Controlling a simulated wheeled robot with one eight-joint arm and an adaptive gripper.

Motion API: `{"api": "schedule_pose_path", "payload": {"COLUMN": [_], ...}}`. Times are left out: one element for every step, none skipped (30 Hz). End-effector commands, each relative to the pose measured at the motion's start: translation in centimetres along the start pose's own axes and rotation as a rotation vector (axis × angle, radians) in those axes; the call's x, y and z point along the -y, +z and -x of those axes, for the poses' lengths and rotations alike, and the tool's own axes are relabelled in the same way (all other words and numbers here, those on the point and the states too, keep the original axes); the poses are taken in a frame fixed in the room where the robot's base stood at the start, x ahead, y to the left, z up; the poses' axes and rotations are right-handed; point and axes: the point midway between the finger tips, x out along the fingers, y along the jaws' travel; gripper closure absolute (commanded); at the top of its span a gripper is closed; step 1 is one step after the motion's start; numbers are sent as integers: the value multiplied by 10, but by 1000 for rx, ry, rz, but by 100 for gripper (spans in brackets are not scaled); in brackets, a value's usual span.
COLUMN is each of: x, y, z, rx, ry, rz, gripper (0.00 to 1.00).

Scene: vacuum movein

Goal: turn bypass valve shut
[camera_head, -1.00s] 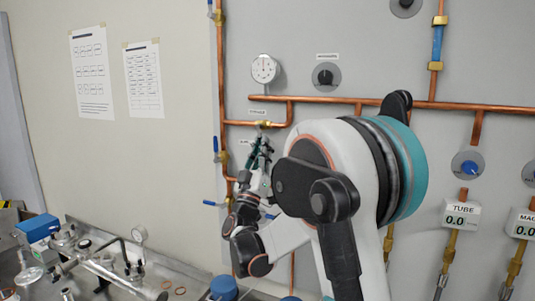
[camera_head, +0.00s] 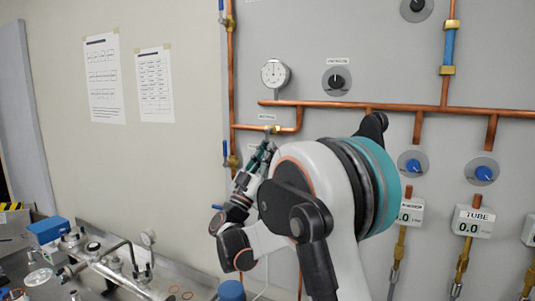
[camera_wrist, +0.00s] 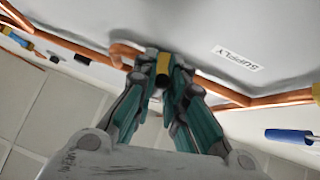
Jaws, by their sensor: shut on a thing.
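A small brass valve (camera_head: 271,129) sits on the short copper branch below the round gauge, under a small white label (camera_head: 267,117) too small to read. My gripper (camera_head: 266,147) is at this valve from below. In the wrist view my gripper's teal fingers (camera_wrist: 165,75) are shut on a small part of the valve, with a brass-yellow piece (camera_wrist: 163,63) showing between the tips. The valve's handle is mostly hidden by the fingers, so its angle cannot be told.
A "SUPPLY" label (camera_wrist: 237,58) and a blue valve handle (camera_wrist: 290,136) are close by in the wrist view. Copper pipe (camera_head: 340,104) runs along the panel. A gauge (camera_head: 275,73) and a black knob (camera_head: 336,81) are above. A metal bench (camera_head: 180,282) with fittings is at lower left.

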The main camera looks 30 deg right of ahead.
Motion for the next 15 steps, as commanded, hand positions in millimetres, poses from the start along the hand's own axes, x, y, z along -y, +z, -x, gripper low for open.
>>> {"api": "schedule_pose_path", "payload": {"x": [1,1,1,1,1,1,1,1,1,1,0,0,0,0,0], "y": [-1,-1,-1,-1,-1,-1,-1,-1,-1,-1,-1,-1,-1,-1,-1], "z": [0,-1,-1,-1,-1,-1,-1,-1,-1,-1,-1,-1,0,0,1], "rx": [-1,-1,-1,-1,-1,-1,-1,-1,-1,-1,-1,-1,-1,-1,-1], "ry": [-1,-2,-2,-2,-2,-2,-2,-2,-1,-1,-1,-1,-1,-1,-1], "rz": [0,0,0,0,0,0,0,0,0,0,0,0,0,0,0], "gripper": [100,86,77,70,68,68,68,68,68,68,68,68,68,68,68]}}
